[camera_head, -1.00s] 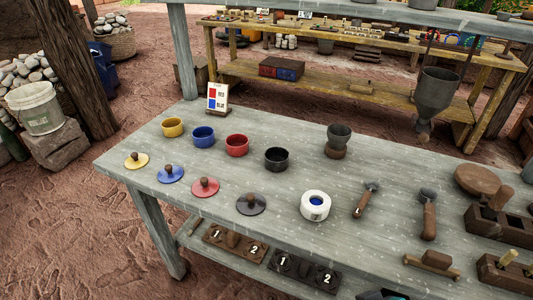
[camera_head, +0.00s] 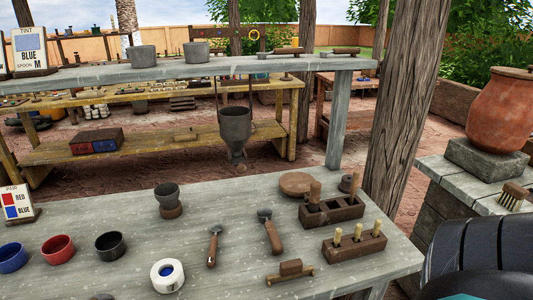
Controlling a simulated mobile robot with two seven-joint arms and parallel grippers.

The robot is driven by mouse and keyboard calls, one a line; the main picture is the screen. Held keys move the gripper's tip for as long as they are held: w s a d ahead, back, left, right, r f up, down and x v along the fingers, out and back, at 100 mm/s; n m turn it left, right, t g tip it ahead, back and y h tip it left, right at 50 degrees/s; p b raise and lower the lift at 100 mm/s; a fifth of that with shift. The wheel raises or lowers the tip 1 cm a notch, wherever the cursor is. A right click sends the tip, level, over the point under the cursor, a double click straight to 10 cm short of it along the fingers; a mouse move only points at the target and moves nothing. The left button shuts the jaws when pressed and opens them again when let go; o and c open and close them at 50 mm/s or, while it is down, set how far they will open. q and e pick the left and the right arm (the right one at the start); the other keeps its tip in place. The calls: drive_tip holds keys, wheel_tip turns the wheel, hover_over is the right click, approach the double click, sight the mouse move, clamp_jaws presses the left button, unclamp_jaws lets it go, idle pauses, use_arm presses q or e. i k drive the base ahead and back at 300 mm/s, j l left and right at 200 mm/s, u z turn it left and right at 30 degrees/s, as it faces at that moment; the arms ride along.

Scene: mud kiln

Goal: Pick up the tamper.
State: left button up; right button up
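I cannot tell for sure which tool is the tamper. Wooden-handled tools stand in a dark two-slot holder (camera_head: 333,213) on the right of the grey table. A small dark knobbed piece (camera_head: 350,184) sits behind it. Two tools with dark heads and wooden handles, one at the left (camera_head: 214,246) and one at the right (camera_head: 271,232), lie mid-table. A wooden block on a flat base (camera_head: 290,272) lies near the front edge. Neither gripper shows; only a dark ribbed part, apparently of my arm, fills the lower right corner.
The grey table (camera_head: 225,282) also holds a second rack with pale handles (camera_head: 354,246), a white ring-shaped pot (camera_head: 167,274), a dark cup (camera_head: 169,200), small bowls and a round wooden disc (camera_head: 296,183). A funnel (camera_head: 235,128) hangs behind. A clay pot (camera_head: 501,110) stands at right.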

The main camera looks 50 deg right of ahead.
sight(315, 185)
drive_tip(key=z, duration=1.8)
drive_tip(key=u, duration=1.15)
drive_tip(key=k+l+u, duration=0.15)
drive_tip(key=l, duration=0.25)
drive_tip(key=l+u, duration=0.2)
drive_tip(key=l, duration=0.15)
drive_tip(key=k+l+u, duration=0.15)
drive_tip(key=l, duration=0.2)
drive_tip(key=k+l+u, duration=0.15)
drive_tip(key=l, duration=0.2)
drive_tip(key=k+l+u, duration=0.2)
drive_tip(key=l, duration=0.15)
